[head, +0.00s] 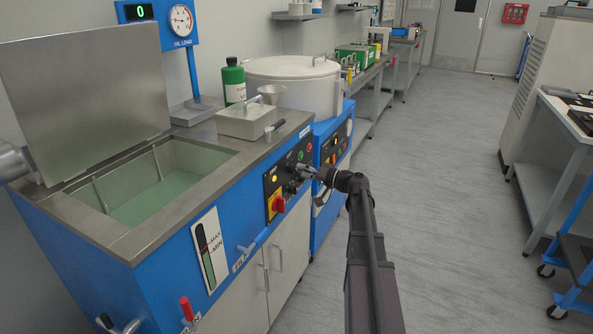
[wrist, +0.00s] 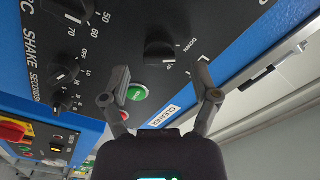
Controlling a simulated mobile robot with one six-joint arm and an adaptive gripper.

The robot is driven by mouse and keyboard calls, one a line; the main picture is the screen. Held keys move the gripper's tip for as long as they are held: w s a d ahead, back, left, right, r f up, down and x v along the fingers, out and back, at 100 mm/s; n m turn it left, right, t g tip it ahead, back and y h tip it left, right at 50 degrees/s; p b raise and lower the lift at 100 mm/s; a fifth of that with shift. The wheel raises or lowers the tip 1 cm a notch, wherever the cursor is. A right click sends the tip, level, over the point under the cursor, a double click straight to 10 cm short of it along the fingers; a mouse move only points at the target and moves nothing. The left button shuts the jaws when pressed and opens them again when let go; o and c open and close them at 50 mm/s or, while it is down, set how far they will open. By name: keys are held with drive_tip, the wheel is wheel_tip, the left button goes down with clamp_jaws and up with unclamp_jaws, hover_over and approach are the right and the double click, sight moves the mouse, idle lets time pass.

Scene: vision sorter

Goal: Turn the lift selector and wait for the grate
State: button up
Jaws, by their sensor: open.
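The lift selector (wrist: 160,56) is a black knob with a white line, on the dark panel in the wrist view, beside the print DOWN. My gripper (wrist: 162,70) is open, with one fingertip on each side of the selector in the picture. No contact with the knob can be made out. In the head view my gripper (head: 308,171) is at the control panel (head: 272,187) on the front of the blue washer. The washer's tank (head: 88,214) stands open with green liquid inside. No grate can be clearly made out there.
A green button (wrist: 137,92) and other knobs (wrist: 66,72) sit near the selector. A red rotary switch (head: 278,204) is low on the panel. The tank's lid (head: 85,95) is raised. A white drum (head: 292,85) stands behind.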

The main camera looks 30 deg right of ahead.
drive_tip(key=shift+x, duration=1.2)
clamp_jaws()
